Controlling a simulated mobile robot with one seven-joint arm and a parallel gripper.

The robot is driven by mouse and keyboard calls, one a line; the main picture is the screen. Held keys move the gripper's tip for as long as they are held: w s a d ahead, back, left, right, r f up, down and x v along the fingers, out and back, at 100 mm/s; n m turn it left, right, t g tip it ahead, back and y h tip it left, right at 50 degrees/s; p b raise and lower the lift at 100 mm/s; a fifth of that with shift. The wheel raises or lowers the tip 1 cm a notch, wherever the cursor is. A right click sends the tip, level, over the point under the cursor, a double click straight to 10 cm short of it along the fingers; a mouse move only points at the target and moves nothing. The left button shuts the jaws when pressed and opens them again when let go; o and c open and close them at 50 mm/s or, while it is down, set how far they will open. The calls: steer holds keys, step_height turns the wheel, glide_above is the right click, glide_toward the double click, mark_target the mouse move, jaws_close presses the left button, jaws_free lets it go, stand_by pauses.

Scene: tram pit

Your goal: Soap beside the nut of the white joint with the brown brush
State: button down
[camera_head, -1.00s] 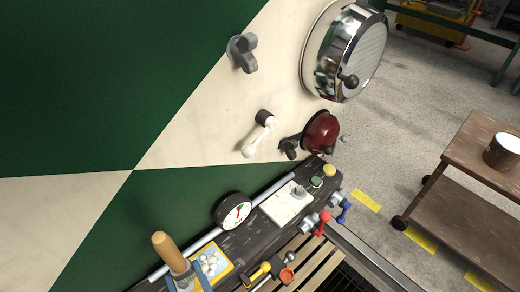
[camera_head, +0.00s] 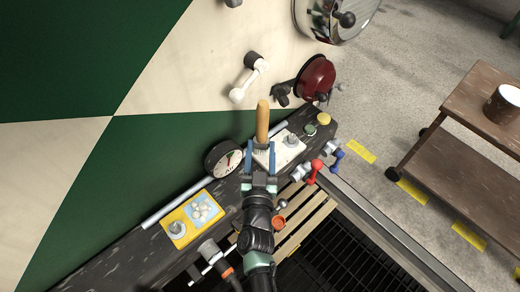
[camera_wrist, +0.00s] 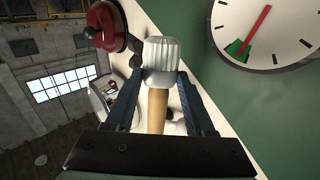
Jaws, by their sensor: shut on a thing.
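My gripper (camera_head: 262,150) is shut on the brush, with its blue fingers either side of it. The brush's tan-brown wooden handle (camera_head: 263,122) points up in the head view. In the wrist view the brush shows between the fingers, with a pale ribbed head (camera_wrist: 163,60) and the handle (camera_wrist: 157,108). I cannot tell which part is the nut.
A dial gauge (camera_head: 222,159), a red dome (camera_head: 317,77) and a white plate (camera_head: 290,158) with a grey knob surround the work area. A yellow tray (camera_head: 171,234) with white lumps is at lower left. A brown cart (camera_head: 470,160) stands at right.

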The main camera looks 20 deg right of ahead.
steer(key=shift+f+b, duration=2.95)
steer(key=shift+b, duration=0.05)
steer(key=c, duration=0.9)
jaws_free()
steer(key=shift+c, duration=0.2)
jaws_close()
